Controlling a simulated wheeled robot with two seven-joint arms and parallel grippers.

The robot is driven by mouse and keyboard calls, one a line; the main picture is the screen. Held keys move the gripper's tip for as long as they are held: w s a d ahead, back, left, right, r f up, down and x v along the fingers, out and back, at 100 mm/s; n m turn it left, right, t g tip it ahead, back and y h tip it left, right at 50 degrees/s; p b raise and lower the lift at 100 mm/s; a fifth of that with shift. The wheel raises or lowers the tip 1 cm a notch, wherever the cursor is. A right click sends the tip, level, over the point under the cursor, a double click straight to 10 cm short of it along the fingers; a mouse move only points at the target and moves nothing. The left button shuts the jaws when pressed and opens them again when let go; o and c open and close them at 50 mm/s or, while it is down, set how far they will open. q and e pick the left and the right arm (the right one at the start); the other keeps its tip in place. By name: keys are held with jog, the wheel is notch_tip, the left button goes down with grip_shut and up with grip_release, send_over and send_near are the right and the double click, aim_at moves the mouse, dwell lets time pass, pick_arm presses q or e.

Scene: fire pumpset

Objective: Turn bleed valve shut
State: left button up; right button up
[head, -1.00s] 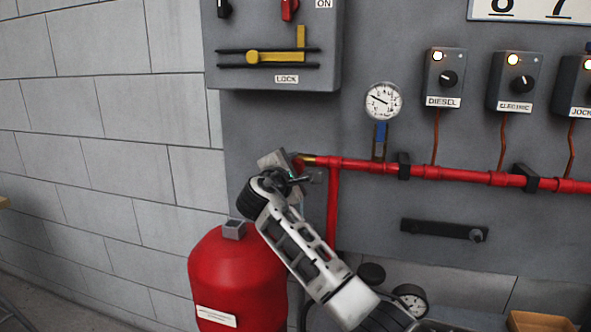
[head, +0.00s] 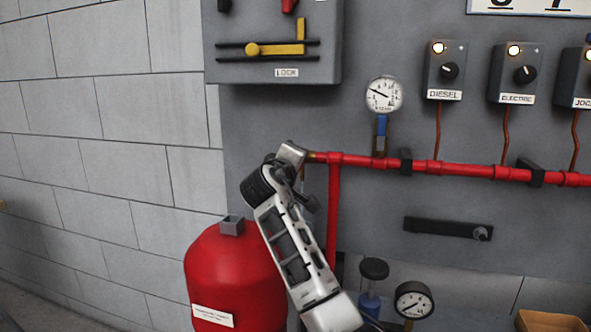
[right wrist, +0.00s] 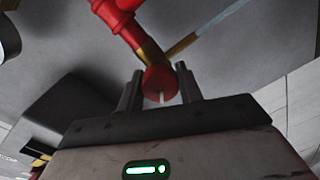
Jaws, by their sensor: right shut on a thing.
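The bleed valve sits at the left end of the red pipe. In the right wrist view its round red knob (right wrist: 160,82) is between the two fingers of my right gripper (right wrist: 159,88), which is shut on it. A brass neck (right wrist: 150,50) joins the knob to the pipe, and a thin brass spout (right wrist: 182,45) sticks out beside it, with a pale streak beyond its tip. My left gripper is not in view.
A red tank (head: 235,275) stands below, left of my right arm. A white gauge (head: 384,95) with a blue-handled valve (head: 381,128) is above the pipe (head: 450,168). A lower gauge (head: 413,300) is right of my arm. A grey lock box (head: 270,40) hangs above.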

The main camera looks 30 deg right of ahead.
jog(key=m+b, duration=0.2)
jog(key=m, duration=0.1)
jog(key=m+b, duration=0.1)
jog(key=m, duration=0.1)
jog(key=shift+a+f+t, duration=0.1)
jog(key=shift+f+t, duration=0.2)
jog(key=shift+f, duration=0.05)
jog(key=m+b, duration=0.1)
jog(key=m, duration=0.1)
jog(key=shift+m+y, duration=0.3)
jog(key=shift+m+b, duration=0.6)
jog(key=shift+m, duration=0.1)
jog(key=shift+r+m+b, duration=0.1)
jog(key=shift+m+b, duration=0.2)
jog(key=shift+m, duration=0.3)
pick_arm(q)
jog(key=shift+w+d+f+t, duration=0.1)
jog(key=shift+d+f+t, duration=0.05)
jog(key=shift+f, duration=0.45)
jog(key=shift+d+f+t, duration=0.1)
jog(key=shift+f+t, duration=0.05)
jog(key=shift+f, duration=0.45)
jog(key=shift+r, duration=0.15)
pick_arm(e)
jog(key=shift+m+t, duration=0.3)
jog(key=shift+r, duration=0.1)
